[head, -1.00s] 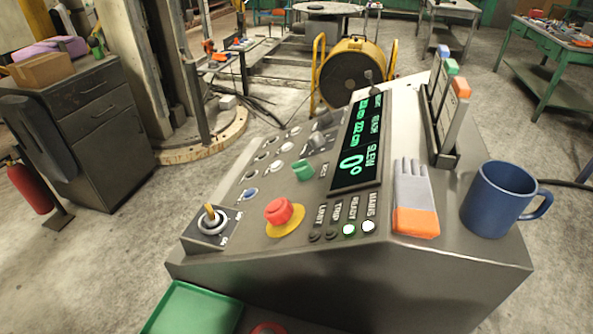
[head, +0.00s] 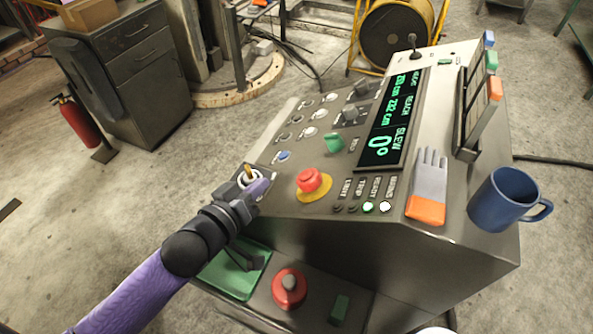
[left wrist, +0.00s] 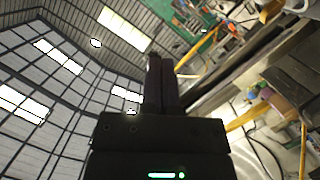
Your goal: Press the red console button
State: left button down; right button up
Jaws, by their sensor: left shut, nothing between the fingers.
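The red mushroom button (head: 310,180) sits on a yellow round base on the console's sloped panel, left of the display. A second red round button (head: 289,288) sits on a lower front ledge. My left gripper (head: 258,188) shows in the head view over the panel's lower left corner, left of the red mushroom button and apart from it. It partly covers the switch there. In the left wrist view its fingers (left wrist: 161,84) are together and empty. No button can be made out in that view. My right gripper is not in view.
The key-like switch (head: 248,174) stands at the panel's left corner. A green knob (head: 334,143), a lit display (head: 393,125), a glove (head: 428,187) and a blue mug (head: 504,199) are on the console. A green tray (head: 234,272) lies below my left wrist.

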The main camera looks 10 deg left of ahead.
aim_at(308, 177)
pick_arm(q)
jog(key=shift+w, duration=0.1)
jog(key=w+d+f, duration=0.1)
jog(key=w, duration=0.2)
jog(key=w+d+f+b, duration=0.1)
jog(key=w+d+f, duration=0.1)
jog(key=w, duration=0.1)
jog(key=w+d+f+b, duration=0.1)
jog(key=w+f, duration=0.1)
jog(key=shift+w+d, duration=0.4)
jog(key=shift+d+f, duration=0.2)
jog(key=shift+f, duration=0.1)
